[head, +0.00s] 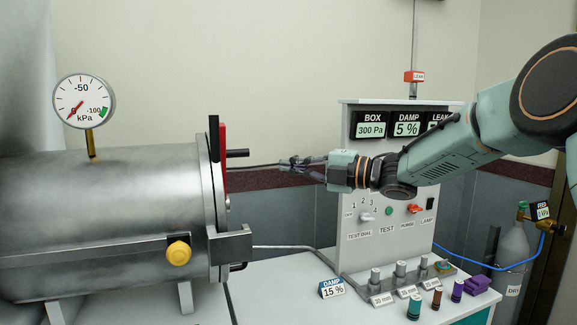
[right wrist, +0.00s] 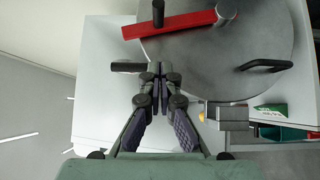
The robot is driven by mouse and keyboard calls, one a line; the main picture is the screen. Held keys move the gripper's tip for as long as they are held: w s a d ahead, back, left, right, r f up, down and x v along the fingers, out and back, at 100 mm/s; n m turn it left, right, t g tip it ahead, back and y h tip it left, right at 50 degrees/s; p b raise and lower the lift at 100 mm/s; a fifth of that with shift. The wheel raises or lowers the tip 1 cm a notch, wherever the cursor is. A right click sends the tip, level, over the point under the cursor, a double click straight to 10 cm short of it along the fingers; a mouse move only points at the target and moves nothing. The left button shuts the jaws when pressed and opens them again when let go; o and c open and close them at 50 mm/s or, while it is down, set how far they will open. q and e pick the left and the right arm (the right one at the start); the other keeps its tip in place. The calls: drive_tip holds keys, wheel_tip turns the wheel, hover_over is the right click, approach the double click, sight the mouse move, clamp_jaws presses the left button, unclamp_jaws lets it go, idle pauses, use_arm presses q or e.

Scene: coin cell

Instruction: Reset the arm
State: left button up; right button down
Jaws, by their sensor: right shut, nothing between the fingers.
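My right arm comes in from the right in the head view, in front of the white instrument panel. Its gripper (head: 287,163) points left at the door end of a steel cylinder chamber (head: 100,215), with a gap to the door. In the right wrist view the fingertips (right wrist: 157,70) are together and empty. Beyond them is the round grey door (right wrist: 215,65), with a red bar (right wrist: 180,22) carrying a dark peg and a black handle (right wrist: 265,65). The red bar stands upright in the head view (head: 223,157). My left gripper is not in view.
A dial gauge (head: 84,101) tops the chamber; a yellow knob (head: 179,253) is on its side. The instrument panel (head: 345,230) has displays and switches. Several small coloured cylinders, including a green one (head: 414,307), stand on the white bench at right. A gas bottle (head: 512,255) stands far right.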

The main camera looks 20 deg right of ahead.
drive_tip(key=s+f+m+g+h+b, duration=0.1)
drive_tip(key=s+f+m+h, duration=0.25)
drive_tip(key=f+m, duration=0.7)
drive_tip(key=s+f+m+h+b, duration=0.25)
drive_tip(key=s+f+m, duration=0.25)
drive_tip(key=f, duration=1)
drive_tip(key=s+f+m+g+h+b, duration=0.1)
drive_tip(key=s+f+m+h, duration=0.3)
drive_tip(key=f+m, duration=0.65)
drive_tip(key=s+f+g+h+b, duration=0.1)
drive_tip(key=s+f+g+b, duration=0.1)
drive_tip(key=s+f, duration=0.7)
drive_tip(key=s+f+m+g+h+b, duration=0.1)
drive_tip(key=s+f+g+b, duration=0.1)
drive_tip(key=s+f+g, duration=0.3)
drive_tip(key=s+d+f+m+g+h+b, duration=0.1)
drive_tip(key=s+f+g+b, duration=0.2)
drive_tip(key=s+f, duration=1)
drive_tip(key=s, duration=1)
drive_tip(key=shift+s+f, duration=0.15)
drive_tip(key=shift+f, duration=0.25)
